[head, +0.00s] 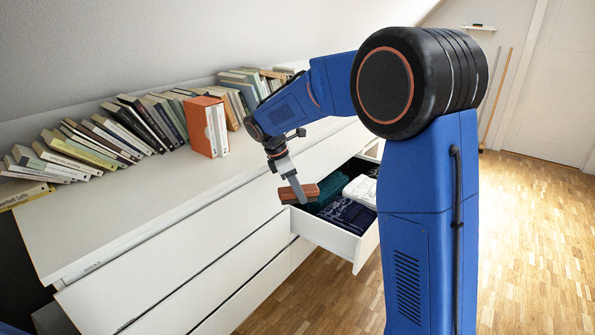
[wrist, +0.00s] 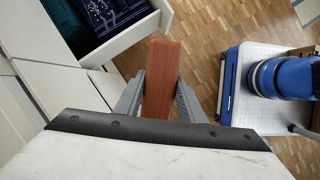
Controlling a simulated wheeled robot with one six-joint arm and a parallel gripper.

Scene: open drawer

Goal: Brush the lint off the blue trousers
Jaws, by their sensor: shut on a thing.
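My gripper (head: 294,184) is shut on a reddish-brown wooden block (head: 305,193), which looks like the back of a brush; no bristles show. In the wrist view the block (wrist: 161,75) sits between the two grey fingers of my gripper (wrist: 159,98). The open white drawer (head: 338,240) holds folded clothes. A dark navy cloth with light marks (head: 347,214) lies at its front and may be the blue trousers; it also shows in the wrist view (wrist: 107,14). The block is held up, apart from this cloth. I cannot make out lint.
A teal cloth (head: 327,190) and a white cloth (head: 361,188) lie in the drawer too. The wooden floor (head: 535,225) is clear at right.

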